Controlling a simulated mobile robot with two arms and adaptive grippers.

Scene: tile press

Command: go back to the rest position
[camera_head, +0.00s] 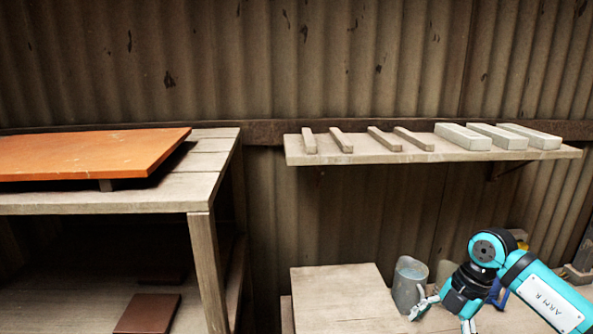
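My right gripper (443,318) is at the lower right, at the end of my turquoise and black arm, which comes in from the right edge. Its two fingers are spread apart and point down, and I see nothing between them. It is in front of a grey metal cup (409,284) and to the right of a low wooden block or board (335,295). I cannot tell whether it touches anything. My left gripper is out of view.
A wooden table (208,187) at left carries a raised orange board (85,152); a brown tile (148,314) lies on its lower shelf. A wall shelf (300,152) holds wooden strips (385,138) and pale blocks (463,136). Corrugated wall stands behind.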

